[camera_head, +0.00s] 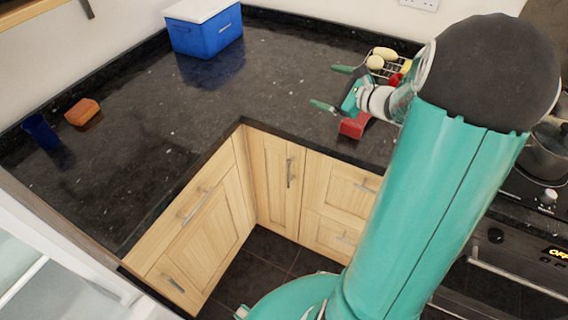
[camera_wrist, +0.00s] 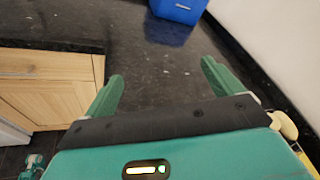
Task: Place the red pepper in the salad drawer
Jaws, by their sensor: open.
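My gripper (camera_head: 332,87) is open over the black counter, its two green fingers apart with nothing between them. It also shows open and empty in the wrist view (camera_wrist: 160,80). A red rounded thing (camera_head: 395,79), possibly the red pepper, sits at the wire rack behind my wrist, partly hidden by it. A red block-like thing (camera_head: 354,125) lies on the counter below my gripper; its top is partly covered by the wrist. I cannot make out a salad drawer for certain.
A wire rack (camera_head: 407,65) holds pale yellow items. A blue box (camera_head: 205,36) with a white lid stands at the back; it also shows in the wrist view (camera_wrist: 178,10). An orange block (camera_head: 83,112) and blue cup (camera_head: 41,132) lie left. The middle counter is clear; a hob is right.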

